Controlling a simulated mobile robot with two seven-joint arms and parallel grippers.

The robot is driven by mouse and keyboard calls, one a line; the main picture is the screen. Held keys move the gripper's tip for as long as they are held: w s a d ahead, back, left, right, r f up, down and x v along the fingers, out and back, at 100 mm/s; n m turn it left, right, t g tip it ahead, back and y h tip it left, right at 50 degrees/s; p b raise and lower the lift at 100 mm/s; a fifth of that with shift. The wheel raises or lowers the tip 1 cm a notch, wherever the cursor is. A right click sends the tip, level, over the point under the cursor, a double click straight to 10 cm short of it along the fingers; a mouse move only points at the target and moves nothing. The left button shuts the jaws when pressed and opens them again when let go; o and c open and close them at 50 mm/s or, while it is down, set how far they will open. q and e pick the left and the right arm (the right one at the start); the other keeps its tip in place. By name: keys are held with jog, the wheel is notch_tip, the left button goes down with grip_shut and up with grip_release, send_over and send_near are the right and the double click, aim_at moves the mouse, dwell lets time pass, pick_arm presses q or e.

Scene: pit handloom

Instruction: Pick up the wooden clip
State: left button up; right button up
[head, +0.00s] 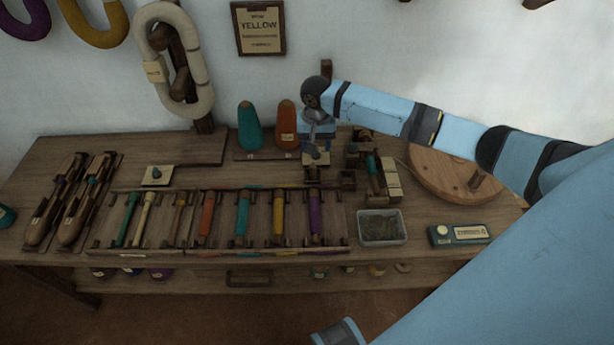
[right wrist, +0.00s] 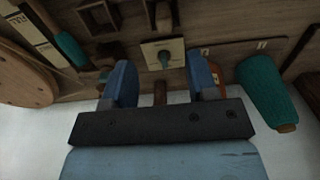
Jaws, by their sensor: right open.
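My right gripper (head: 318,134) reaches down over the back of the bench, beside the orange cone. In the right wrist view its two blue fingers (right wrist: 162,78) stand apart with nothing gripped. A brown wooden piece (right wrist: 160,92) shows in the gap between them, partly hidden by the gripper body; I cannot tell whether it is the wooden clip. Just beyond the fingertips lies a pale square card (right wrist: 150,56) with a small teal-grey piece on it. A dark wooden piece (right wrist: 163,16) shows past the card. My left gripper is not in view.
The teal cone (head: 249,127) and orange cone (head: 287,124) stand close to the left of the gripper. A rack (head: 345,238) of coloured bobbins lies in front. A round wooden disc (head: 440,165), a clear tub (head: 382,241) and a green box (head: 440,242) are to the right.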

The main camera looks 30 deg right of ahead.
aim_at(313, 166)
notch_tip(313, 166, down, 5)
jog(key=shift+f+b, duration=0.1)
jog(key=shift+b, duration=0.2)
jog(key=shift+w+a+f+b, duration=0.1)
jog(key=shift+f+b, duration=0.1)
jog(key=shift+f, duration=0.7)
jog(key=shift+s+a+f+b, duration=0.15)
jog(key=shift+f+b, duration=0.1)
jog(key=shift+f, duration=0.6)
jog(key=shift+w+a+f+b, duration=0.1)
jog(key=shift+w+f+b, duration=0.1)
jog(key=shift+f, duration=0.7)
jog(key=c, duration=1)
